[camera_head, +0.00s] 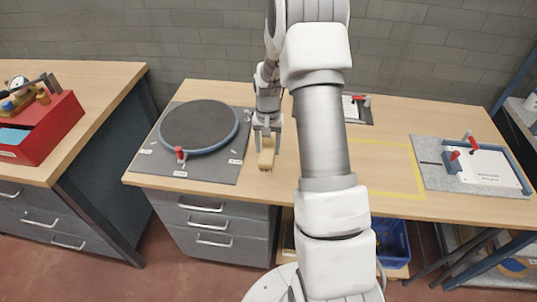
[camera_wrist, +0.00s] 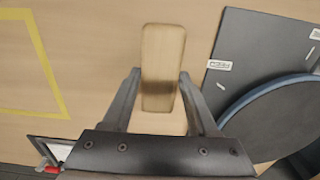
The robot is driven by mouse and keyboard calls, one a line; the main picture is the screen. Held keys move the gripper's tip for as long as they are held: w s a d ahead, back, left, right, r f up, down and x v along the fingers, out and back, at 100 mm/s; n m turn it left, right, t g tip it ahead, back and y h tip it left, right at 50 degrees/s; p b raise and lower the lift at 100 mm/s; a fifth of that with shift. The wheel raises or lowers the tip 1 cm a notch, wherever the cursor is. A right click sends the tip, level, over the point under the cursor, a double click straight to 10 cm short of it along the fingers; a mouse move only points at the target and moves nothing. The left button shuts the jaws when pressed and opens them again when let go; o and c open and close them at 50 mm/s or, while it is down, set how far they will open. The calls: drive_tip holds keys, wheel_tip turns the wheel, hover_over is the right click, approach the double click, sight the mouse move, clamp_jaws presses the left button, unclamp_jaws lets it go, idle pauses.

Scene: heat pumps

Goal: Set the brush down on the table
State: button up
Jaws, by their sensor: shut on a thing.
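The brush (camera_head: 266,157) is a pale wooden block at the lower end of my gripper (camera_head: 266,140) in the head view. It is over the table (camera_head: 240,192), close to the front edge and just right of the dark mat. In the wrist view the brush (camera_wrist: 162,60) lies between the two fingers of my gripper (camera_wrist: 160,78), which is shut on it. Its bristles are hard to make out. I cannot tell whether the brush touches the table top.
A dark mat (camera_head: 222,172) with a round turntable (camera_head: 198,126) and a red clamp lies left of my gripper. A yellow taped outline (camera_head: 388,193) is partly behind my arm. A grey fixture board (camera_head: 425,153) stands at the right. A red toolbox (camera_head: 50,130) is on the left bench.

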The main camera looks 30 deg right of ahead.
sight(268, 150)
drive_tip(key=shift+f, duration=1.95)
drive_tip(key=shift+f, duration=0.25)
drive_tip(key=o, duration=1.3)
drive_tip(key=shift+r, duration=0.1)
